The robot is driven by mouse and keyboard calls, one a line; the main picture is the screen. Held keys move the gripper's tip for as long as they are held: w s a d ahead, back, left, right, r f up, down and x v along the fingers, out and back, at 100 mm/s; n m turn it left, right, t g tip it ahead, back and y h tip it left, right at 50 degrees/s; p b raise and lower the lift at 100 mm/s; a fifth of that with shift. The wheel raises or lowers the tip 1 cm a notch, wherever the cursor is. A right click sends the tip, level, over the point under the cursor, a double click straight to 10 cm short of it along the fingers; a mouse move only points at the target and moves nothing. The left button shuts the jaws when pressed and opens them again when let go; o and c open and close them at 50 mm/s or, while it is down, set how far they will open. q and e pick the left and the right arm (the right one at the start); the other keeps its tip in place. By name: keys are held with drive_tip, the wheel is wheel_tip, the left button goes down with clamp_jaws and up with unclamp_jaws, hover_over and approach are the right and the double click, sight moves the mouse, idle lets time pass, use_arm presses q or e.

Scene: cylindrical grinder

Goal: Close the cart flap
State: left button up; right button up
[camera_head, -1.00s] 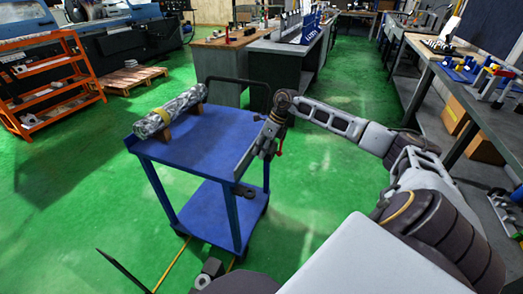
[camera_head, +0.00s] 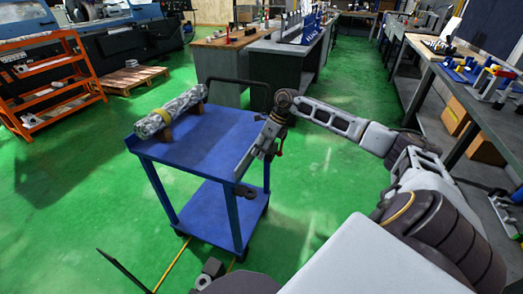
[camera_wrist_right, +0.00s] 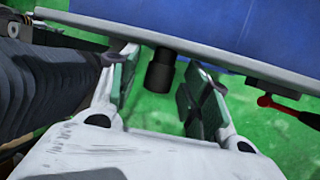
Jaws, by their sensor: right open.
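The blue cart (camera_head: 205,145) stands in the middle of the head view, with a lower shelf. A narrow plate, apparently the flap (camera_head: 245,162), runs along its right edge, partly hidden by my right gripper (camera_head: 266,150). In the right wrist view, a pale rim (camera_wrist_right: 220,55) borders the blue surface. A short dark cylinder (camera_wrist_right: 160,72) hangs below this rim. My right gripper (camera_wrist_right: 160,90) is open, with its fingers on either side of the cylinder. I cannot tell whether they touch it. My left gripper does not show clearly.
A silvery cylindrical part (camera_head: 170,112) rests on supports on the cart top. A red-tipped lever (camera_wrist_right: 285,107) sits right of my fingers. An orange rack (camera_head: 50,85) stands left, and a long workbench (camera_head: 470,105) right.

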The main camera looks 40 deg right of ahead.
drive_tip(key=v, duration=1.2)
idle(0.6)
